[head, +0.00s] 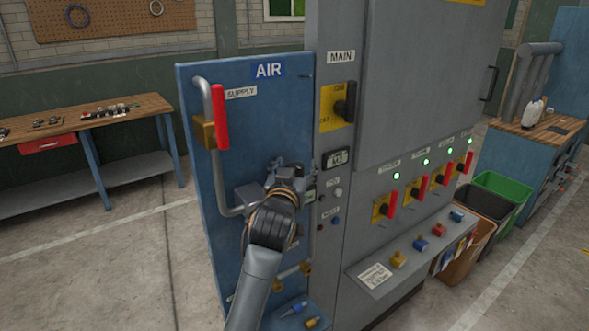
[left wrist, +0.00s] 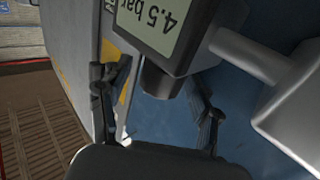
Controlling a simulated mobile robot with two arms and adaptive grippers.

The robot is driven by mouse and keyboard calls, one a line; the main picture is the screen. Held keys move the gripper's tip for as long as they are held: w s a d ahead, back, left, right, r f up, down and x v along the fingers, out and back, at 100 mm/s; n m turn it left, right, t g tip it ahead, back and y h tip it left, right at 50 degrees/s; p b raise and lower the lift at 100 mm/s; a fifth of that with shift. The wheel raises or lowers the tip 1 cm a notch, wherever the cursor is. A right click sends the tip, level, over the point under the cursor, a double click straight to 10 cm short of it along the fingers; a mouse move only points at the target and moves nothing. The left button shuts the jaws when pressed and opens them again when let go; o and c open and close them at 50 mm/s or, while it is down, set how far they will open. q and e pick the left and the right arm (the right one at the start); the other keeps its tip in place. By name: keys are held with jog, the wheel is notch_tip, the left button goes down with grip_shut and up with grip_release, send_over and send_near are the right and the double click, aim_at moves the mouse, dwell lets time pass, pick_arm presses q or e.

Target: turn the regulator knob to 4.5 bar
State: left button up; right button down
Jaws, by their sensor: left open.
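The regulator's grey display (left wrist: 165,22) reads 4.5 bar, tilted and nearly upside down in the left wrist view. The dark regulator knob (left wrist: 160,80) sticks out below the display. My left gripper (left wrist: 158,84) is open, with one finger on each side of the knob and gaps showing between fingers and knob. In the head view my left gripper (head: 291,172) is in front of the blue AIR panel (head: 265,115) and hides the knob and most of the regulator. My right gripper is not in view.
A grey pipe with a red-handled supply valve (head: 220,117) runs down the panel's left side. The grey cabinet (head: 420,110) with the MAIN switch (head: 344,103) and several red-handled switches stands to the right. A workbench (head: 85,120) stands at the left, bins (head: 503,190) at the right.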

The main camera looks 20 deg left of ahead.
pick_arm(q)
jog(key=s+d, duration=0.1)
jog(key=s, duration=1.1)
jog(key=shift+d, duration=0.25)
